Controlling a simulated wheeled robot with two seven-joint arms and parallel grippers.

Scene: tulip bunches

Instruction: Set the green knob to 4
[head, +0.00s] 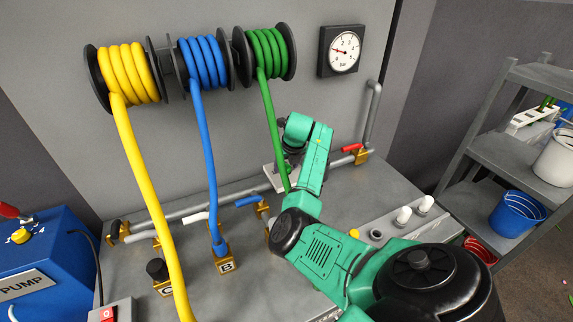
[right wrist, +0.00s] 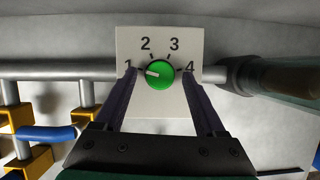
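The green knob (right wrist: 160,76) sits on a white dial plate (right wrist: 146,40) marked 1, 2, 3 and 4 in the right wrist view. Its white pointer mark faces left, toward the 1. My right gripper (right wrist: 159,82) is open, with one dark finger on each side of the knob and gaps between fingers and knob. In the head view the plate (head: 271,176) shows in part behind my green right arm; the knob and the right fingertips are hidden there. My left gripper is in neither view.
Grey pipes (head: 185,213) run behind the plate, with a blue-handled valve (head: 248,200) and a red-handled valve (head: 352,148). The yellow (head: 143,190), blue (head: 207,160) and green (head: 269,120) hoses hang from wall reels. A gauge (head: 341,51) is on the wall.

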